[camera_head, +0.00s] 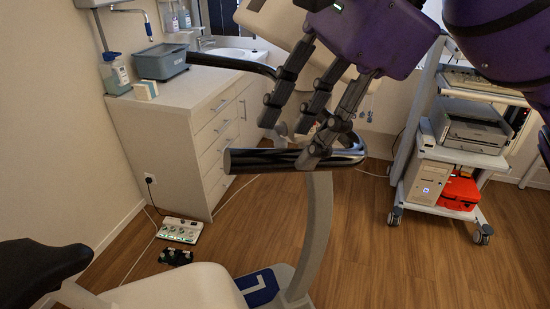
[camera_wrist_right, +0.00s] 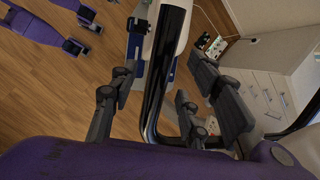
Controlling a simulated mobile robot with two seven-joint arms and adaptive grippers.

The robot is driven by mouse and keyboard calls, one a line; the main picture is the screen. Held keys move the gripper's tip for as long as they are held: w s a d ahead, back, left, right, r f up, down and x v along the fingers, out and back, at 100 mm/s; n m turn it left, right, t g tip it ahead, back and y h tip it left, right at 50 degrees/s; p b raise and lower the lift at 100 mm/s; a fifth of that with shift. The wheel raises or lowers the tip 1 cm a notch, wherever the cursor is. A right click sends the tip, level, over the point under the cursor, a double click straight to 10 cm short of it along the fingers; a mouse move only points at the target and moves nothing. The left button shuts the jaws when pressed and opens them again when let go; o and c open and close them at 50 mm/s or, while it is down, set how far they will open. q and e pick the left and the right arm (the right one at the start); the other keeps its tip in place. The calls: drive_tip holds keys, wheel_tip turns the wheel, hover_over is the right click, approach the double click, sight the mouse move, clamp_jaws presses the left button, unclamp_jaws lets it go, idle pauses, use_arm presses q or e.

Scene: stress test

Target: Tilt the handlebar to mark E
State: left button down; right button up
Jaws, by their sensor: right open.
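The handlebar (camera_head: 258,161) is a glossy dark tube on a pale curved post (camera_head: 318,225). My right gripper (camera_head: 290,138) comes down from above with spread fingers. In the head view one finger overlaps the tube's right part, and the others are to the left and above. In the right wrist view the handlebar (camera_wrist_right: 163,65) runs between the open fingers. I cannot tell whether they touch it. Another dark tube (camera_head: 230,65) shows further back, partly hidden behind the fingers. Mark E is not seen. My left gripper is not in view.
A pale seat (camera_head: 175,290) is in front. A blue plate marked L (camera_head: 262,288) lies by the post's foot. A white cabinet (camera_head: 185,100) with a grey bin (camera_head: 162,62) stands left. A cart with a printer (camera_head: 470,128) is right. A power strip (camera_head: 180,230) lies on the floor.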

sight(287, 151)
drive_tip(key=x, duration=0.5)
drive_tip(key=shift+a+f, duration=0.15)
drive_tip(key=shift+f, duration=0.15)
clamp_jaws()
